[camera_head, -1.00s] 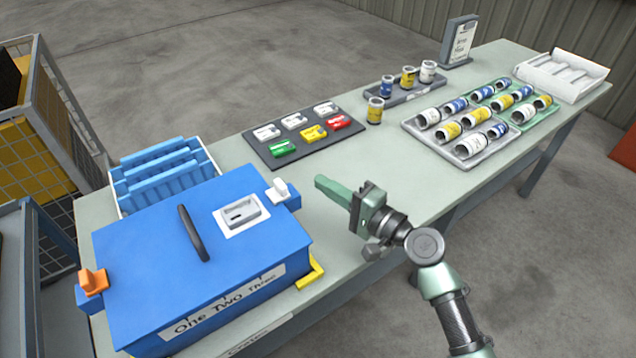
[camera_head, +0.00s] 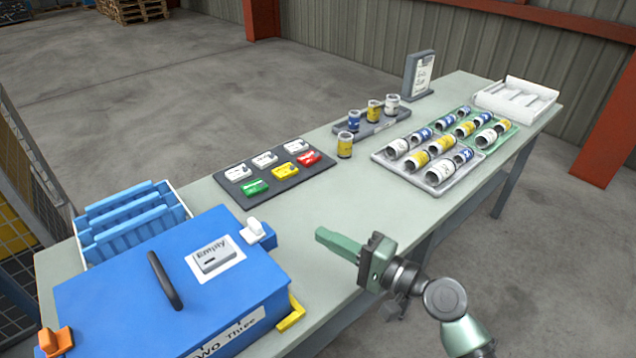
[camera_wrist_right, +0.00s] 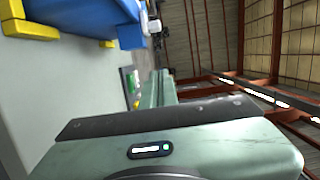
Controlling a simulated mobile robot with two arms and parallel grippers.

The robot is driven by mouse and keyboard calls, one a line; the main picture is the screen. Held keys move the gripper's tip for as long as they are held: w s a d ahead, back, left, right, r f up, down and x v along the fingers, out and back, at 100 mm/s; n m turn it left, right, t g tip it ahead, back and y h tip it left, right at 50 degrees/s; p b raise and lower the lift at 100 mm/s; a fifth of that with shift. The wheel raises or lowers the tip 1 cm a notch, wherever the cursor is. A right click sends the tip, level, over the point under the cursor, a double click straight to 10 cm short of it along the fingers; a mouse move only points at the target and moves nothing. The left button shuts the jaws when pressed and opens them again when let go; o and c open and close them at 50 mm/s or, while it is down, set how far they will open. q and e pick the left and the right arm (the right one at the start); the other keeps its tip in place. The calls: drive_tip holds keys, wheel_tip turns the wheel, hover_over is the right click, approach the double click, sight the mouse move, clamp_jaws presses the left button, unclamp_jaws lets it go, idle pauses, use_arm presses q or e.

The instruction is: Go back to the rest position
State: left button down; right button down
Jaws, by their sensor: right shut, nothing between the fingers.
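My right gripper (camera_head: 340,243) is shut and empty, held near the front edge of the table (camera_head: 330,210), to the right of the blue box. Its green fingers also show in the right wrist view (camera_wrist_right: 158,88). The blue box (camera_head: 120,290) has a black handle, an orange latch at the left and a white latch at the right. A label on its lid reads "Empty". My left gripper does not show in either view.
A dark mat (camera_head: 306,181) holds coloured cards. A grey tray (camera_head: 436,181) and a green tray (camera_head: 508,134) hold cans. One can (camera_head: 345,146) stands near a small rack. A white tray (camera_head: 540,112) and a sign (camera_head: 419,76) are farther back. Floor is free at right.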

drive_tip(key=shift+s+a, duration=0.1)
drive_tip(key=s+f+n, duration=0.1)
drive_tip(key=s+f, duration=0.1)
drive_tip(key=s+a+f+n+g+h, duration=0.1)
drive_tip(key=f, duration=0.1)
drive_tip(key=s+f+n+g, duration=0.1)
drive_tip(key=s+f, duration=0.1)
drive_tip(key=shift+s+a+n+h, duration=0.15)
drive_tip(key=shift+s+n+h, duration=0.15)
drive_tip(key=shift+n, duration=0.1)
drive_tip(key=s+d+f+n+g+h, duration=0.3)
drive_tip(key=s+d+f+h, duration=0.3)
drive_tip(key=s+d, duration=0.3)
drive_tip(key=s+d+f+n+g+h, duration=0.3)
drive_tip(key=s+d+f+h, duration=0.35)
drive_tip(key=s, duration=0.45)
wheel_tip(320, 180, down, 26)
drive_tip(key=s+g, duration=0.1)
drive_tip(key=s+d+f+g, duration=0.1)
drive_tip(key=s+d+f, duration=0.2)
drive_tip(key=s+f, duration=1.3)
drive_tip(key=shift+s+d+f+n+g, duration=0.15)
drive_tip(key=shift+s+f+n+g, duration=0.15)
drive_tip(key=shift+s, duration=0.4)
